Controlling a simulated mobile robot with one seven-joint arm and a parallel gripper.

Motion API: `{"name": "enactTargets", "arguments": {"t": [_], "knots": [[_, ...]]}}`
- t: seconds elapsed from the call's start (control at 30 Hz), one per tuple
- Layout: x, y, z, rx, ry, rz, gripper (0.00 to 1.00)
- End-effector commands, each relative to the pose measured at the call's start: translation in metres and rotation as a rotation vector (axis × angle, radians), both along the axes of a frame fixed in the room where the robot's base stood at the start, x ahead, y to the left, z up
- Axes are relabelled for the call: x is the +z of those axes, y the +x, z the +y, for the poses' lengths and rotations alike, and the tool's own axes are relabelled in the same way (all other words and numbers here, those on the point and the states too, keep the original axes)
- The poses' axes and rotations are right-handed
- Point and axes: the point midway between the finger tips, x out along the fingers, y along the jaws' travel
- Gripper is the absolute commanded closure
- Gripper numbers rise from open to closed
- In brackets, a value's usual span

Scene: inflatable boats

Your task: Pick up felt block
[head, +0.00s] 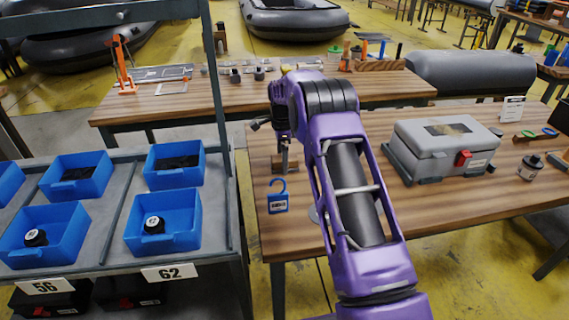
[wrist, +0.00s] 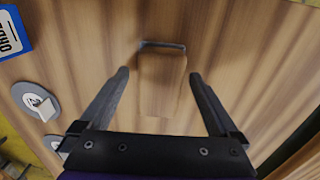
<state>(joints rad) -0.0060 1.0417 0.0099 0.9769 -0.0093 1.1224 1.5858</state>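The felt block shows in the wrist view as a wood-coloured block (wrist: 162,85) with a thin dark grey strip along its far edge. Its wood colour nearly matches the table. In the head view the brown block (head: 280,162) lies on the near wooden table, partly covered by my gripper. My gripper (wrist: 159,73) is open, with one finger on each side of the block and visible gaps to it. In the head view my gripper (head: 285,158) points down over the block. I cannot tell how far the fingertips are above the table.
A blue hook-shaped tag (head: 278,203) lies nearer on the table; it also shows in the wrist view (wrist: 12,32). A grey disc with a white piece (wrist: 36,101) lies beside it. A grey toolbox (head: 445,146) stands right. A rack with blue bins (head: 165,220) stands left.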

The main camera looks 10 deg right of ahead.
Motion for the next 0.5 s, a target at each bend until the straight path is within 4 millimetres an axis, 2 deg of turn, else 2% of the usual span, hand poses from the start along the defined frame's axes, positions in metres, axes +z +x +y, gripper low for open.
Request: {"name": "enactTargets", "arguments": {"t": [0.03, 0.07, 0.43, 0.5], "knots": [[0.0001, 0.0, 0.0, 0.0, 0.0, 0.0, 0.13], [0.0001, 0.0, 0.0, 0.0, 0.0, 0.0, 0.19], [0.0004, 0.0, 0.0001, 0.0, 0.0, 0.0, 0.85], [0.0007, 0.0001, 0.0001, 0.0, 0.0, 0.0, 0.89]]}}
